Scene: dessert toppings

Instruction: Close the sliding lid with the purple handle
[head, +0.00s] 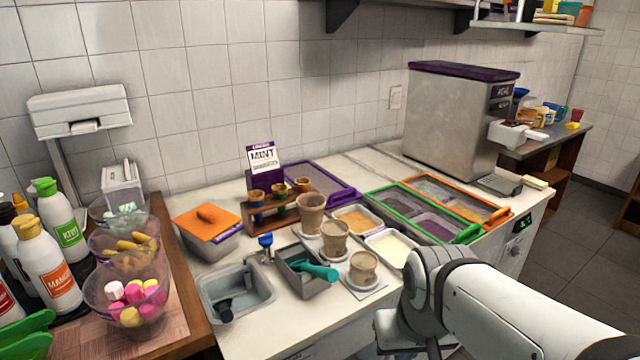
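The purple-framed sliding lid (318,183) lies on the white counter-top freezer, left of the green-framed lid. Its thicker purple handle (343,198) is at the front right end. The lid sits toward the wall, and open tubs show in front of it: one with an orange-tan filling (356,219) and one with a pale cream filling (388,248). A wooden cone stand and a MINT sign partly hide the lid's left side. My white arm comes in from the lower right, in front of the freezer. My gripper fingers do not show.
A green-framed lid (425,214) and an orange-framed lid (460,197) lie to the right. Tan cups (334,238) stand just left of the open tubs, with a grey tub holding a teal-handled scoop (314,270). A steel machine (455,115) stands behind the lids.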

